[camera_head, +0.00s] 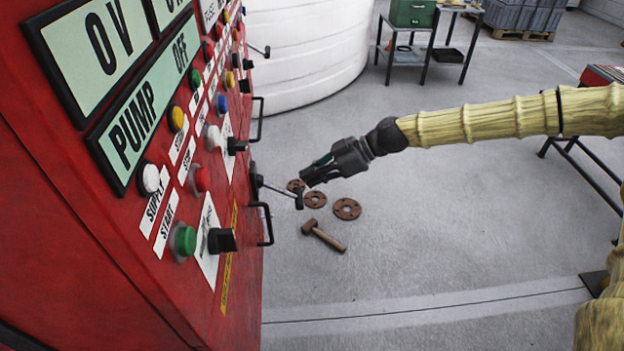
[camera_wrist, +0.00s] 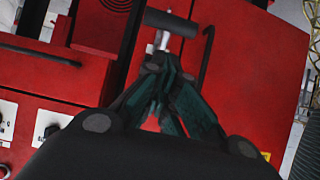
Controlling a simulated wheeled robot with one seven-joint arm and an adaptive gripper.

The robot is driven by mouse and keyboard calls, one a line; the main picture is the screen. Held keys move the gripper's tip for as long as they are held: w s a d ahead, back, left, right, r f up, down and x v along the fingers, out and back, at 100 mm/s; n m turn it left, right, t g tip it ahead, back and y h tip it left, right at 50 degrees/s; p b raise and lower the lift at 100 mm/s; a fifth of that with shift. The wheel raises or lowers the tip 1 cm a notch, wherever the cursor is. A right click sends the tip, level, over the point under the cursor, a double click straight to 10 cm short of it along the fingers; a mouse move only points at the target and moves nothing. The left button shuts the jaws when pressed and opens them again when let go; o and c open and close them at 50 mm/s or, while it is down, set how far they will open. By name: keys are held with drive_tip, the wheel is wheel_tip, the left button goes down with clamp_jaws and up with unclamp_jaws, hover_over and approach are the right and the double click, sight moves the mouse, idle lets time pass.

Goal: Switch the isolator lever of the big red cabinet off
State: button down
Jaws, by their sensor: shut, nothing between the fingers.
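The big red cabinet (camera_head: 90,230) fills the left of the head view, with its panel of buttons and labels facing right. An isolator lever (camera_head: 275,188) with a dark cross grip sticks out from its side at mid height. My gripper (camera_head: 304,180) points left at the lever's end, its fingertips close to the grip; whether they touch is unclear. In the wrist view my gripper (camera_wrist: 160,95) has its fingers together, with nothing between them. The lever's dark grip (camera_wrist: 171,22) and pale metal shaft show just beyond the fingertips.
Black handles (camera_head: 267,223) stick out near the lever. A second lever (camera_head: 259,50) is higher up. A hammer (camera_head: 323,236) and rusty flanges (camera_head: 346,208) lie on the floor. A white tank (camera_head: 310,50) and a small table (camera_head: 425,50) stand behind.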

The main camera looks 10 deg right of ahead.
drive_tip(key=shift+a+f+b, duration=0.15)
drive_tip(key=shift+f+b, duration=1.1)
drive_tip(key=shift+b, duration=0.25)
drive_tip(key=shift+a+f+b, duration=0.15)
drive_tip(key=shift+f+b, duration=1.05)
drive_tip(key=shift+b, duration=0.3)
approach(298, 196)
drive_tip(key=d+r, duration=0.2)
drive_tip(key=d, duration=0.5)
drive_tip(key=shift+s+a, duration=0.1)
